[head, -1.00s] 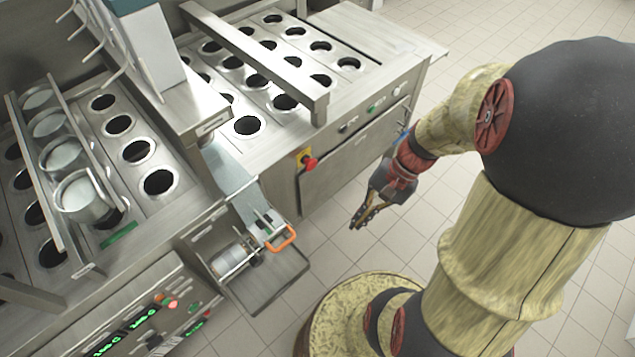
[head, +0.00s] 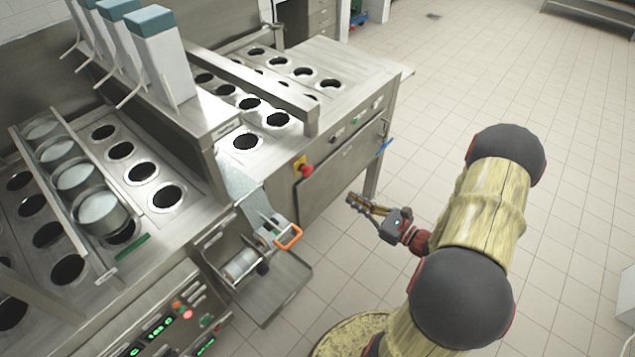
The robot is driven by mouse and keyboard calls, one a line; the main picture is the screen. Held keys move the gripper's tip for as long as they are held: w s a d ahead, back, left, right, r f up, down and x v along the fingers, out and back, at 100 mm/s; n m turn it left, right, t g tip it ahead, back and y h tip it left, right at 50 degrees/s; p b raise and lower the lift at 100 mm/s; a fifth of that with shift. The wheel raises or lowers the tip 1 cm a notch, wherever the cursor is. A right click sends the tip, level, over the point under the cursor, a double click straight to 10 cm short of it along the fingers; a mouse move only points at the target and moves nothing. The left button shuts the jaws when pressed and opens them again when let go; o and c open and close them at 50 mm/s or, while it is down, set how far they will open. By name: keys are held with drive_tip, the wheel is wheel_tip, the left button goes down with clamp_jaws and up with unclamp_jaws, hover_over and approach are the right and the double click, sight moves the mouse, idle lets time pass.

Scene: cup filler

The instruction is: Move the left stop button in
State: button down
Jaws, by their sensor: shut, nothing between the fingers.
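A red stop button (head: 306,170) on a yellow plate (head: 299,161) sits on the front side of the steel machine, right of the film roll. On the control panel at lower left there is a lit red button (head: 187,314) and a smaller red knob (head: 217,329). I cannot tell from the picture which of these is the left stop button. My gripper (head: 352,201) is shut and empty. It hangs over the open floor, to the right of and lower in the picture than the red button on the yellow plate, with fingertips pointing left towards the machine and apart from it.
A roll holder (head: 240,263) with an orange handle (head: 289,237) and an open metal tray (head: 272,290) juts out at the machine's front. A blue handle (head: 385,147) sticks out at the machine's right corner.

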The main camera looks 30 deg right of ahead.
sight(311, 173)
drive_tip(key=shift+r, duration=0.3)
drive_tip(key=shift+w, duration=0.1)
drive_tip(key=b+x, duration=0.4)
drive_tip(key=x, duration=0.9)
drive_tip(key=shift+w+a+r, duration=0.1)
drive_tip(key=shift+w+a, duration=0.1)
drive_tip(key=shift+w, duration=0.3)
